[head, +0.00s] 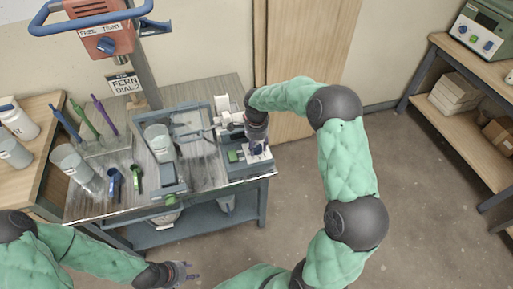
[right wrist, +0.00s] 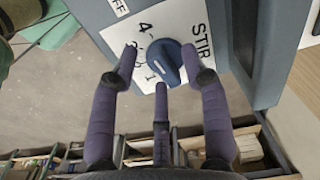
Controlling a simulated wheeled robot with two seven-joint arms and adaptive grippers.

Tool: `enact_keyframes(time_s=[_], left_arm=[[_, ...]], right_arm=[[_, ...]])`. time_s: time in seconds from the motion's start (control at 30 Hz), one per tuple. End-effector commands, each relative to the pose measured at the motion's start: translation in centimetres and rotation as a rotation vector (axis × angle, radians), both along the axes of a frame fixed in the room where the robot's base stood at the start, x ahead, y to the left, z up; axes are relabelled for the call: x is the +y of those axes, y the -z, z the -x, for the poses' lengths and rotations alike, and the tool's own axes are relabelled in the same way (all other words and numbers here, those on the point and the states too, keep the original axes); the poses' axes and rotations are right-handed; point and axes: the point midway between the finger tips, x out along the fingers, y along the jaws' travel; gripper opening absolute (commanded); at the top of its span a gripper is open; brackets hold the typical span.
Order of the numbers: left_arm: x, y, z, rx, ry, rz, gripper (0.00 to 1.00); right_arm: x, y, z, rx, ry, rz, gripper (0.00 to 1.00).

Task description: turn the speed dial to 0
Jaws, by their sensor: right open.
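The speed dial (right wrist: 165,63) is a round blue knob on a white plate (right wrist: 140,35) marked STIR, with a 4 and a 1 readable around it. It shows in the right wrist view, upper middle; its pointer setting is hard to read. My right gripper (right wrist: 160,75) is open, with purple fingers on either side of the dial and a third finger just below it. I cannot tell whether they touch it. In the head view my right gripper (head: 258,146) is over the small control unit (head: 237,156) at the bench's right end. My left gripper (head: 186,272) is empty and open, low in front of the bench.
The bench (head: 100,209) also holds a clear container (head: 158,142), a blue tool (head: 113,182) and a green tool (head: 136,178). A red-orange head (head: 100,35) with another blue knob stands on a post behind. The floor (head: 420,200) on the right is clear.

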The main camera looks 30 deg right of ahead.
Motion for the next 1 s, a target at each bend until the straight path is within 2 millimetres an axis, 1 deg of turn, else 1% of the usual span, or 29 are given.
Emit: enact_keyframes(time_s=[0.1, 0.33, 0.37, 0.4, 0.5, 0.83, 1.0], left_arm=[[0.00, 0.12, -0.01, 0.000, 0.000, 0.000, 0.40], [0.00, 0.07, -0.02, 0.000, 0.000, 0.000, 0.40], [0.00, 0.07, -0.02, 0.000, 0.000, 0.000, 0.40], [0.01, 0.08, -0.02, 0.000, 0.000, 0.000, 0.40], [0.01, 0.08, -0.02, 0.000, 0.000, 0.000, 0.40], [0.00, -0.06, -0.01, 0.000, 0.000, 0.000, 0.40], [0.00, -0.53, -0.01, 0.000, 0.000, 0.000, 0.40]], right_arm=[[-0.01, 0.34, -0.01, 0.000, 0.000, 0.000, 0.46], [-0.01, 0.32, -0.01, 0.000, 0.000, 0.000, 0.46], [-0.01, 0.32, -0.01, 0.000, 0.000, 0.000, 0.38], [-0.01, 0.32, -0.01, 0.000, 0.000, 0.000, 0.27], [-0.01, 0.31, -0.01, 0.000, 0.000, 0.000, 0.00], [-0.01, 0.29, 0.00, 0.000, -0.016, 0.000, 0.00], [-0.02, 0.23, 0.05, 0.001, -0.078, 0.000, 0.00]])
